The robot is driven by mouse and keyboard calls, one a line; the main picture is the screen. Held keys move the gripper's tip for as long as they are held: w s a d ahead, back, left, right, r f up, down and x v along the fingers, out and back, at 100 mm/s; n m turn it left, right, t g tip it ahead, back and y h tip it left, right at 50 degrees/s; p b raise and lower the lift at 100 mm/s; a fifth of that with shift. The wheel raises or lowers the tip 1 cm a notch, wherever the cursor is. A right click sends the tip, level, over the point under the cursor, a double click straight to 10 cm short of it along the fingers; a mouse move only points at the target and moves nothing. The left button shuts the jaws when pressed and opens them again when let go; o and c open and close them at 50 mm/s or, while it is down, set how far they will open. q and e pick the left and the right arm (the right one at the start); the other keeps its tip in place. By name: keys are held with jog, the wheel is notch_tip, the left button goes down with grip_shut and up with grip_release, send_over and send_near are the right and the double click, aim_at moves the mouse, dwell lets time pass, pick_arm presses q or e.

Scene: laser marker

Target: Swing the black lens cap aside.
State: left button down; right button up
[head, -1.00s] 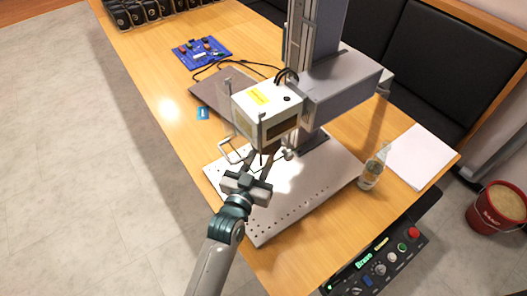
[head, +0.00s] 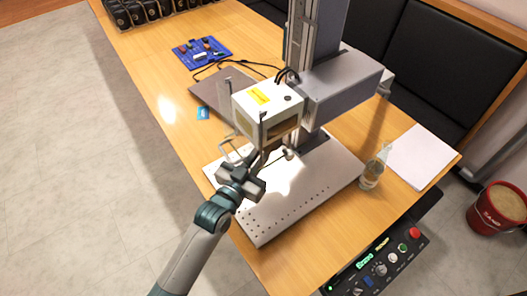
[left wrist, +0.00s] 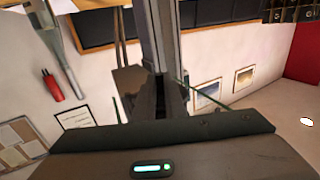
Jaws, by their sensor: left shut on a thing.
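The white laser head (head: 268,108), with a yellow label, hangs from its grey column over a perforated metal plate (head: 285,208). My left gripper (head: 266,154) reaches in from the lower left, its fingers just under the front of the head. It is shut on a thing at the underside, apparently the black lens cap. The cap itself is hard to make out against the dark fingers and the shadow, and its angle cannot be told. In the left wrist view the dark fingers (left wrist: 160,88) show close together at the centre. My right gripper is not in view.
Thin bracket arms (head: 232,148) stand beside the head on the left. A clear bottle (head: 373,172) stands at the plate's right, near white paper (head: 421,156). A blue board (head: 201,51) and a dark flat panel (head: 222,91) lie behind. A control box (head: 378,267) is at the front.

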pick_arm(q)
jog(key=shift+w+d+m+g+h+b, duration=0.1)
jog(key=shift+w+m+g+h+b, duration=0.35)
jog(key=shift+m+g+h+b, duration=0.3)
jog(key=shift+w+d+m+g+h+b, duration=0.1)
jog(key=shift+w+m+g+h+b, duration=0.4)
jog(key=shift+m+h+b, duration=0.45)
jog(key=shift+s+r, duration=0.1)
jog(key=c, duration=1.8)
grip_release()
jog(key=shift+s, duration=0.1)
jog(key=shift+a, duration=0.1)
